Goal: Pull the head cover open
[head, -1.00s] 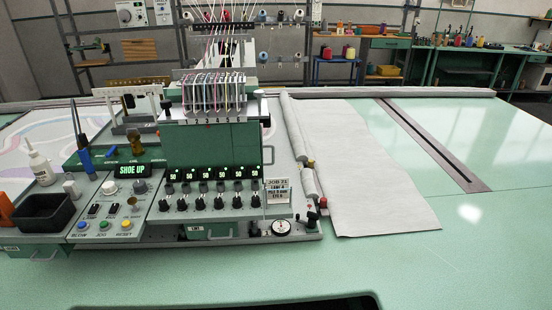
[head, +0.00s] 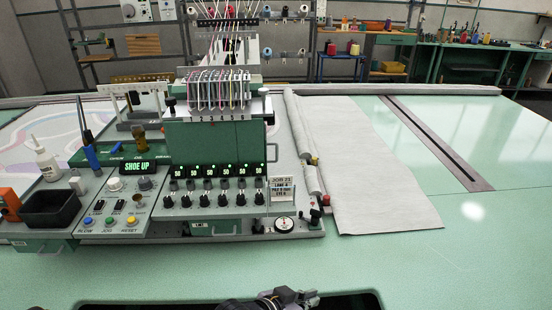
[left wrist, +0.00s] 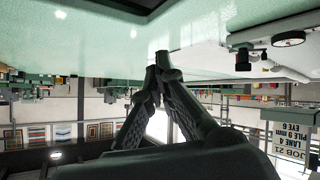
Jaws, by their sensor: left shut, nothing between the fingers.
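The head cover (head: 215,144) is a green panel on the front of the machine head. It looks closed, below the row of coloured threads and above the green number displays. A thin handle (head: 271,152) shows at its right edge. My left gripper (head: 308,297) shows at the bottom edge of the head view, well in front of the machine and apart from the cover. In the left wrist view its fingers (left wrist: 160,68) meet at the tips, with nothing between them. The cover cannot be made out in that view. My right gripper is not seen.
A control box (head: 121,200) and black tray (head: 52,209) stand left. Grey cloth (head: 365,170) lies right. The green table front (head: 440,270) is clear.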

